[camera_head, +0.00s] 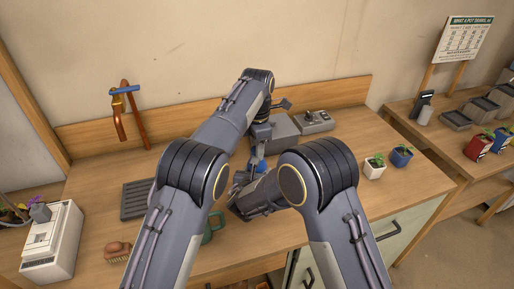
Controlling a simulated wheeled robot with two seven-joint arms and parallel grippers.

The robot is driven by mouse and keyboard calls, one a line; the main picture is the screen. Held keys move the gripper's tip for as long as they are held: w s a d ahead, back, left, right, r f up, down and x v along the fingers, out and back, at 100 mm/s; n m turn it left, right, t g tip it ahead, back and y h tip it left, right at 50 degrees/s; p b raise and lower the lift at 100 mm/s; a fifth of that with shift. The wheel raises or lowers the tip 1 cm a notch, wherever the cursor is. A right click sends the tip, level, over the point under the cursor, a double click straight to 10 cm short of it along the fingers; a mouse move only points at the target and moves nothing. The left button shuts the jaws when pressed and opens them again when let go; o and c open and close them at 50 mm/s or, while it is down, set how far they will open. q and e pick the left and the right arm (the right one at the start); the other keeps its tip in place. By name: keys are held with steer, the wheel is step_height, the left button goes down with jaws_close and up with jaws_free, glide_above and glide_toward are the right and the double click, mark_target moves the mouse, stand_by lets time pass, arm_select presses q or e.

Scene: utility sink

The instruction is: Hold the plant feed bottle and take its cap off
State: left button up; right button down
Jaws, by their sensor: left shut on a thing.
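My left arm reaches over the bench and bends down, with my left gripper (257,152) near the middle. It is shut on a small blue thing (260,165), only partly visible, which may be part of the plant feed bottle; I cannot tell cap from body. My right arm folds in from the right, and my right gripper (239,189) is low beside the blue thing, on its left. Its fingers are small and partly covered by my own arm, so I cannot tell whether they are open. The rest of the bottle is hidden.
A dark ribbed tray (137,199) and a green handled thing (214,226) lie at left, a brush (117,251) at the front left. A grey box (315,121) stands behind. Two potted plants, white (373,168) and blue (401,156), stand at right. A faucet (127,112) is at back left.

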arm_select(q)
steer(key=shift+r, duration=0.25)
stand_by(0.4)
steer(key=shift+r, duration=0.85)
steer(key=shift+r, duration=2)
arm_select(e)
steer(key=shift+c, duration=2.2)
jaws_free()
